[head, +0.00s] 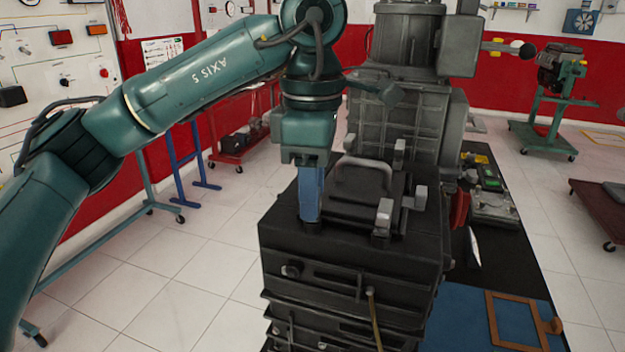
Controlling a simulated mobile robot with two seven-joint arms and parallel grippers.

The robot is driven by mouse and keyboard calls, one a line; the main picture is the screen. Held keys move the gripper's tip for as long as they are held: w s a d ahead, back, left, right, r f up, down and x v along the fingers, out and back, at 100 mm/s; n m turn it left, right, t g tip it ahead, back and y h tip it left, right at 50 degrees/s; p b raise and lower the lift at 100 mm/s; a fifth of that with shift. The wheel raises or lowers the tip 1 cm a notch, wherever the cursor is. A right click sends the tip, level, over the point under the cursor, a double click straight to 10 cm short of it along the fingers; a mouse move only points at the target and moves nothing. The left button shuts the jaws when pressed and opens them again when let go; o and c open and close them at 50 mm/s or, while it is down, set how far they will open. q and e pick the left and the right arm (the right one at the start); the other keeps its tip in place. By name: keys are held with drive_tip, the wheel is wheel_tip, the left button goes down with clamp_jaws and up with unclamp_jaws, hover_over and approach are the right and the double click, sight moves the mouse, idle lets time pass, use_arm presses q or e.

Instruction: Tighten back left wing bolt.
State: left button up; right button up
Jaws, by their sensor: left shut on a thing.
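My left gripper (310,212) points straight down at the left side of the black machine's top (283,232), its blue fingers close to that surface. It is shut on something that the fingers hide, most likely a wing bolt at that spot. Grey wing-like pieces stand upright on the same top, one at the front right (384,215), one beside it (420,197) and one farther back (399,150). A grey curved handle (363,164) lies between them and my gripper. I cannot tell how tight any bolt is. My right gripper is not in view.
A tall grey housing with a cylinder (405,42) rises behind the black top. A bench with a blue mat (455,315), a brown frame (515,318) and a device (490,185) lies to the right. A training panel (50,60) stands at the left. Tiled floor is open on both sides.

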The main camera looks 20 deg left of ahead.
use_arm(q)
drive_tip(key=shift+r+m, duration=0.1)
drive_tip(key=shift+m, duration=0.9)
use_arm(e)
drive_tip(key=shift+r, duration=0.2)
use_arm(q)
drive_tip(key=o, duration=1)
wheel_tip(320, 180, up, 13)
drive_tip(key=p, duration=0.3)
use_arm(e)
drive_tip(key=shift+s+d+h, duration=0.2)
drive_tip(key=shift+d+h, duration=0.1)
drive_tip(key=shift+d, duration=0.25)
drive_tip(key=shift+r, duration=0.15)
